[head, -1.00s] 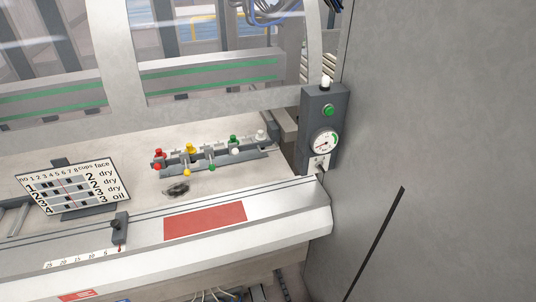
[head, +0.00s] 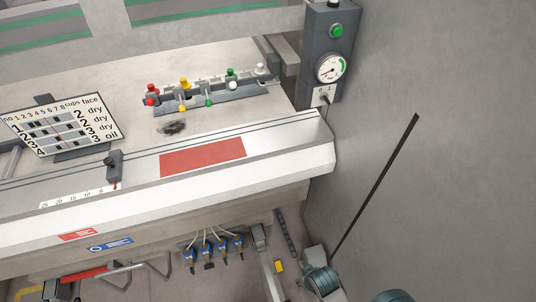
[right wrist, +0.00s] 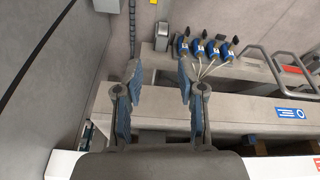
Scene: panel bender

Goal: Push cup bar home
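Under the front edge of the bench, several blue fittings (head: 210,247) with black ends hang in a row on pale hoses; they also show beyond my fingertips in the right wrist view (right wrist: 205,46). On the bench top is a grey rail (head: 210,97) with red, yellow, green and white knobs. I cannot tell which part is the cup bar. My right gripper (right wrist: 158,72) is open and empty, its two blue-padded fingers apart and clear of the fittings. My left gripper is not in view.
A bent grey tube handle (head: 150,272) and a red bar (head: 84,273) sit under the bench at left. A gauge box (head: 326,65) stands at the back right. A large grey wall panel (head: 450,130) closes the right side. A chart (head: 65,125) stands on the bench.

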